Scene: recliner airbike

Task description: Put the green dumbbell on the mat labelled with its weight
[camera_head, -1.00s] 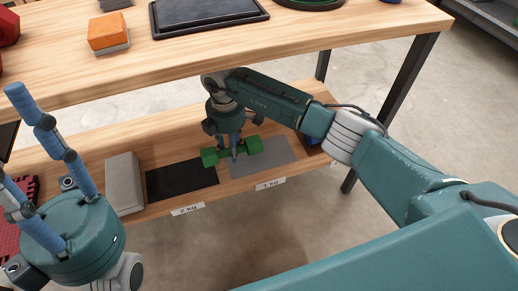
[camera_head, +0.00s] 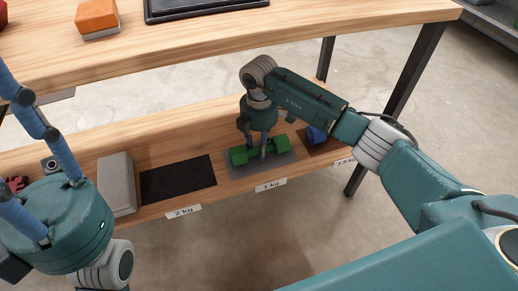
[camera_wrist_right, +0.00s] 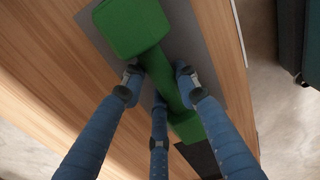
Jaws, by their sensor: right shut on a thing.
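The green dumbbell (camera_head: 281,143) is over the grey mat (camera_head: 236,173), whose shelf label reads "1 kg" (camera_head: 270,185). My right gripper (camera_head: 264,153) points down and is shut on the dumbbell's handle. In the right wrist view, the dumbbell (camera_wrist_right: 163,76) runs lengthwise along the grey mat (camera_wrist_right: 207,50), with the fingers around its handle. I cannot tell whether it touches the mat. A black mat (camera_head: 178,182) labelled "2 kg" (camera_head: 183,211) lies bare to the left. My left gripper (camera_head: 22,150) is at the left edge, fingers spread and empty, tips partly cut off.
A blue object (camera_head: 316,135) sits on a brown mat (camera_head: 327,146) to the right; its label is partly hidden. A grey block (camera_head: 116,184) stands left of the black mat. The wooden tabletop (camera_head: 210,42) overhangs behind, bearing an orange block (camera_head: 96,16) and a black tray (camera_head: 205,12).

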